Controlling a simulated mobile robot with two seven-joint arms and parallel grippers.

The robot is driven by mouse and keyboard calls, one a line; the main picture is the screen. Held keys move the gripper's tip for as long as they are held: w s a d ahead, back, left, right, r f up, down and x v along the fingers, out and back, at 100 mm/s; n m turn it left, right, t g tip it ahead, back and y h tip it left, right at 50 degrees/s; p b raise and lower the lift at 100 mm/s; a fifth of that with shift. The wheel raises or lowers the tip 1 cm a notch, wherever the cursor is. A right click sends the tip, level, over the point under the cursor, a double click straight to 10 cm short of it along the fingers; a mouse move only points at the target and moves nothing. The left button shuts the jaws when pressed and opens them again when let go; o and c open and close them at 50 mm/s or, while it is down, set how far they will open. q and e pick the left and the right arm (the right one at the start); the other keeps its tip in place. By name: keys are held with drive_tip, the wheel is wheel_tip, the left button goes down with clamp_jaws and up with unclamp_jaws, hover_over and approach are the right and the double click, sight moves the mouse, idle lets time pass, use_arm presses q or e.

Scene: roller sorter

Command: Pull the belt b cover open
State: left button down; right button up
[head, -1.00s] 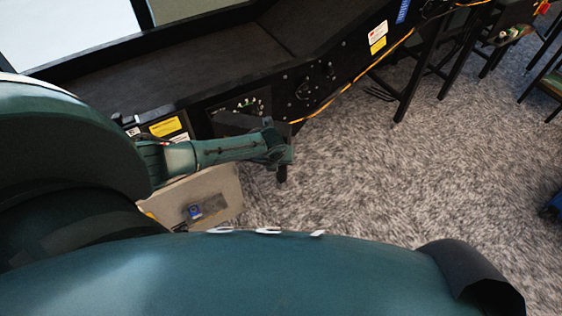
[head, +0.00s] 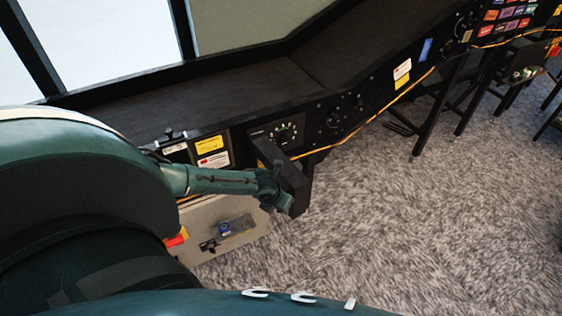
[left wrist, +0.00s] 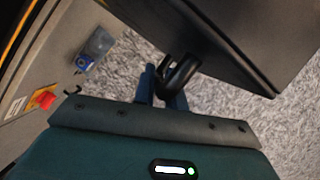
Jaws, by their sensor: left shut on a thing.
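The belt b cover (head: 291,178) is a black panel that stands out at an angle from the dark machine front. My left gripper (head: 274,194) is at the cover's outer end. In the left wrist view its fingers (left wrist: 163,88) are shut on the handle. My right gripper is in neither current view.
A beige box (head: 240,243) with a blue-marked device stands on the carpet below my left arm. A red knob (left wrist: 45,99) shows on the beige surface. A black machine bench (head: 120,108) runs along the back. Grey carpet (head: 400,220) to the right is open.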

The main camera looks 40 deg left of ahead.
use_arm(q)
drive_tip(key=shift+s+a, duration=0.25)
drive_tip(key=shift+s, duration=0.05)
drive_tip(key=c, duration=1.5)
unclamp_jaws()
drive_tip(key=shift+o, duration=0.2)
drive_tip(key=p+v, duration=0.2)
drive_tip(key=v, duration=1.1)
drive_tip(key=shift+r, duration=0.1)
